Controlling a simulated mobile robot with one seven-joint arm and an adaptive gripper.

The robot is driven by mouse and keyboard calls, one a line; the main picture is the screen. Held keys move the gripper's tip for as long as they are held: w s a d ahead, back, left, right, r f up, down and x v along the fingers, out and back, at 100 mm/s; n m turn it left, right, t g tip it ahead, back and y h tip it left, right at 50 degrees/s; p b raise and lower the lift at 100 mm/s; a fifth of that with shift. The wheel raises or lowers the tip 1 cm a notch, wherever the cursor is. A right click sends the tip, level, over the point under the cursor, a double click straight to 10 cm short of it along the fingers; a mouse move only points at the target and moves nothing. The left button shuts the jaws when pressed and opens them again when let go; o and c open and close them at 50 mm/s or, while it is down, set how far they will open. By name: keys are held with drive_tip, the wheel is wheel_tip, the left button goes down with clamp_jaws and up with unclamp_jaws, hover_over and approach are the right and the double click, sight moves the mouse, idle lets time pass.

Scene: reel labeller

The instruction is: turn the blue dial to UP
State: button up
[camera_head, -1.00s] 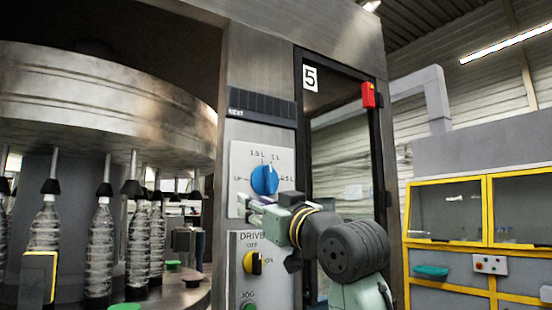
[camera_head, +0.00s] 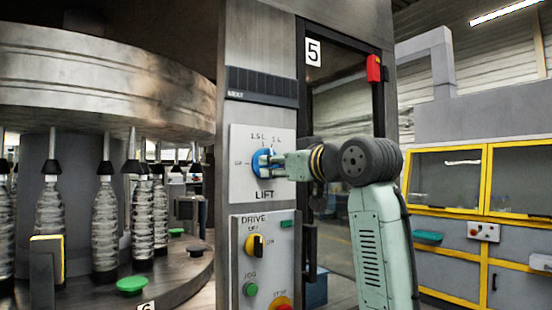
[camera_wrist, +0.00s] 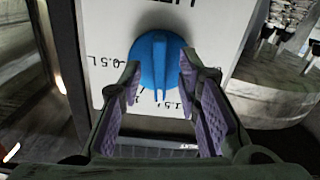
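The blue dial (camera_head: 261,162) sits on the white LIFT plate (camera_head: 247,184) of the machine's column. Its labels include 1.5 L above and a small UP-like label at its left. My gripper (camera_head: 272,163) reaches in from the right, at the dial's front. In the wrist view, which is upside down, the dial (camera_wrist: 153,52) shows between my fingertips (camera_wrist: 161,68). The fingers are open, one on each side of its raised ridge, with gaps showing. The ridge points down in that view, towards the volume labels; part of the lettering is hidden by a finger.
Below is a DRIVE panel (camera_head: 247,222) with a yellow-black switch (camera_head: 254,245), a green JOG button (camera_head: 250,289) and a red stop button (camera_head: 281,304). A bottle carousel (camera_head: 180,275) stands at the left. A framed door with a red box (camera_head: 374,68) is at the right.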

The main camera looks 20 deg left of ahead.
drive_tip(key=shift+w+a, duration=0.25)
drive_tip(key=shift+a, duration=0.1)
clamp_jaws()
idle(0.4)
